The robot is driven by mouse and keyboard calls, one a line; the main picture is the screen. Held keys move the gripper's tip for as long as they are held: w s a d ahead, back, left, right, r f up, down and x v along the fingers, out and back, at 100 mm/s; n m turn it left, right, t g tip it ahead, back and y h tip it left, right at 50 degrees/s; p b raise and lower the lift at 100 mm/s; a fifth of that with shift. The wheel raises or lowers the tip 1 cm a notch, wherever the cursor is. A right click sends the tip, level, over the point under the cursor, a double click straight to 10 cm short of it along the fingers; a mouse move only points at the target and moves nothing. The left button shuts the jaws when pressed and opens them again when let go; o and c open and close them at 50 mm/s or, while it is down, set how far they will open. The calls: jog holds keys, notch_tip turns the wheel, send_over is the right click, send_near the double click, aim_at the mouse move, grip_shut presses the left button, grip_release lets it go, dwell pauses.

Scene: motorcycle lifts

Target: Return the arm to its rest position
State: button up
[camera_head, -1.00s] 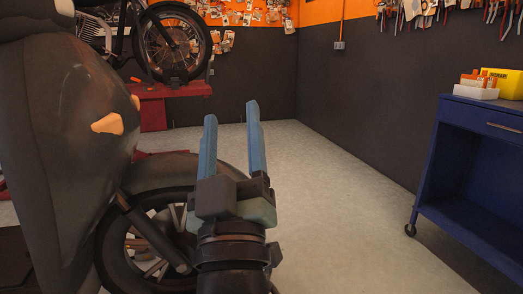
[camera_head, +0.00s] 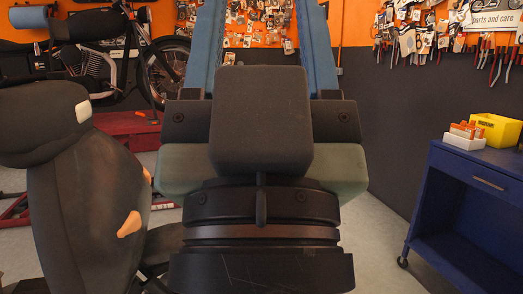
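My gripper (camera_head: 262,30) is large in the middle of the head view, close to the camera and pointing up and away. Its two blue fingers stand well apart with nothing between them, so it is open and empty. The fingertips run out of the top of the picture. The dark wrist and gripper body hide much of the floor and the back wall.
A dark motorcycle (camera_head: 95,185) stands close on the left. Another motorcycle (camera_head: 110,60) stands behind it on a red lift (camera_head: 125,125). A blue cart (camera_head: 465,190) at the right carries a yellow bin (camera_head: 497,129) and a white box (camera_head: 462,141). Tools hang on the back walls. Floor shows before the cart.

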notch_tip(320, 180, up, 18)
jog(key=p, duration=1.5)
